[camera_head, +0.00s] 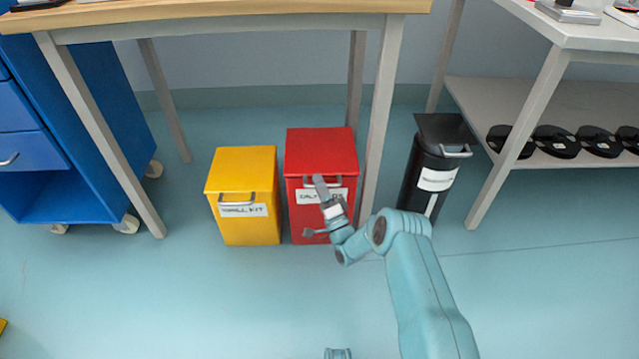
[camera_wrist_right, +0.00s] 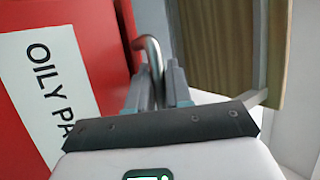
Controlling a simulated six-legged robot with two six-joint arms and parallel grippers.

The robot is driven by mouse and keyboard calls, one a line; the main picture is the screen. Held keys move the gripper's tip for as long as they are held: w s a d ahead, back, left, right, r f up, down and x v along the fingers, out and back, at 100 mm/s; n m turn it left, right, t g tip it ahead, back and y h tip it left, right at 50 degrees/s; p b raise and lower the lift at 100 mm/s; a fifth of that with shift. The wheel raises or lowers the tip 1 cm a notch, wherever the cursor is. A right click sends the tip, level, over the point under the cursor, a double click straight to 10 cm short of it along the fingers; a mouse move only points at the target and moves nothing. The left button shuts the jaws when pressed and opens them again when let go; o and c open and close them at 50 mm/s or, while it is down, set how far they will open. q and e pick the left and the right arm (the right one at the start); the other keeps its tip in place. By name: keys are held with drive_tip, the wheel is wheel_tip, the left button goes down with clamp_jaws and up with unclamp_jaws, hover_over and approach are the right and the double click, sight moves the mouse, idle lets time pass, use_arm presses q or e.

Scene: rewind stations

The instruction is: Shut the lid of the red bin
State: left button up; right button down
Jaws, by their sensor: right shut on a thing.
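The red bin (camera_head: 308,220) stands on the floor under the wooden-topped table, with a white label on its front. Its red lid (camera_head: 320,150) lies level across the top, and I see no gap under it from above. My right gripper (camera_head: 320,184) reaches the bin's front at the handle and partly covers the label. In the right wrist view, the two fingers (camera_wrist_right: 157,85) are shut on the silver handle (camera_wrist_right: 150,50), beside the red front (camera_wrist_right: 105,25) with its label (camera_wrist_right: 45,85).
A yellow bin (camera_head: 245,175) stands close on the left. A table leg (camera_head: 382,115) rises just right of the red bin. A black bin (camera_head: 420,165) stands farther right, beside a shelf (camera_head: 560,110). A blue cabinet (camera_head: 85,195) is at left. The floor in front is clear.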

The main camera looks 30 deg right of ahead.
drive_tip(key=shift+a+f, duration=0.1)
drive_tip(key=shift+a, duration=0.1)
drive_tip(key=c, duration=1.1)
unclamp_jaws()
drive_tip(key=shift+d+r, duration=0.25)
